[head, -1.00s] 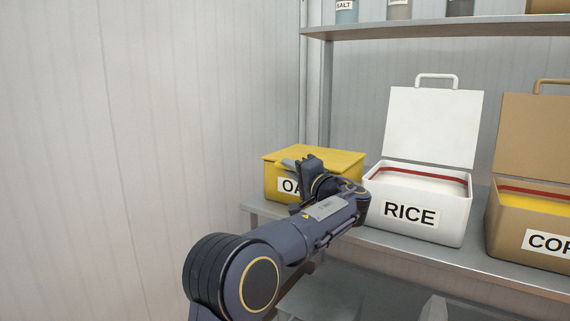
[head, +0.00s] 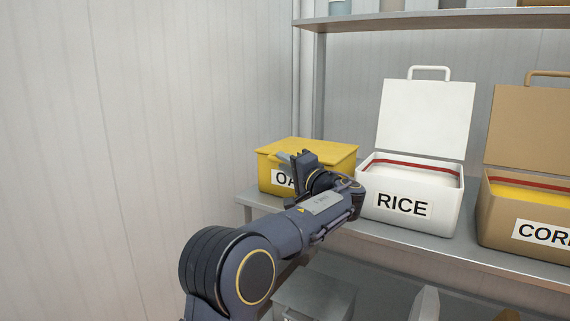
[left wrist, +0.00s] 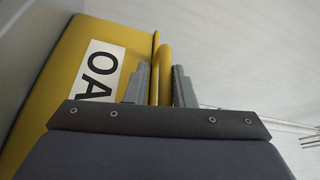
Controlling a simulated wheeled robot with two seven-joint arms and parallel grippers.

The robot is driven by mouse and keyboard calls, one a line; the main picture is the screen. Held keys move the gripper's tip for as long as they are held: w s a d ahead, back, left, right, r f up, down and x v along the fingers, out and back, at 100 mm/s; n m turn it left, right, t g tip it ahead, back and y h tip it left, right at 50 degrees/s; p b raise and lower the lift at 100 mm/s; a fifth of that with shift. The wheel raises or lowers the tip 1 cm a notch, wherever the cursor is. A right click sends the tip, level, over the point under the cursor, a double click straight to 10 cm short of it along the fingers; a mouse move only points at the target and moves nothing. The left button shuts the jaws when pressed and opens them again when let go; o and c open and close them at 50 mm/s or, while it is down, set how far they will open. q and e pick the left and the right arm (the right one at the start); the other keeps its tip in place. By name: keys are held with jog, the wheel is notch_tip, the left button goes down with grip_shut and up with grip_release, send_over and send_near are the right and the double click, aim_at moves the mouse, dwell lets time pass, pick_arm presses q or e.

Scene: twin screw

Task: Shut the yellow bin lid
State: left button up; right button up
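The yellow bin (head: 268,179) with an "OA…" label stands at the left end of the shelf. Its yellow lid (head: 325,152) lies flat over the top, with no gap that I can see. My left gripper (head: 290,160) is in front of the bin and covers part of the label. In the left wrist view the lid's handle (left wrist: 165,60) stands between the fingers of the left gripper (left wrist: 160,85). The fingers are apart, with a narrow space beside the handle; the far finger is very close to it. My right gripper is not in view.
A white RICE bin (head: 395,207) stands close to the right of the yellow bin, lid upright. A brown bin (head: 500,215) with its lid raised stands farther right. An upper shelf (head: 400,20) runs above. A wall (head: 150,120) is at the left.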

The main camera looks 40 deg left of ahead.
pick_arm(q)
jog(key=p+v, duration=0.1)
jog(key=v, duration=0.6)
jog(key=shift+d, duration=0.2)
jog(key=shift+s+f, duration=0.1)
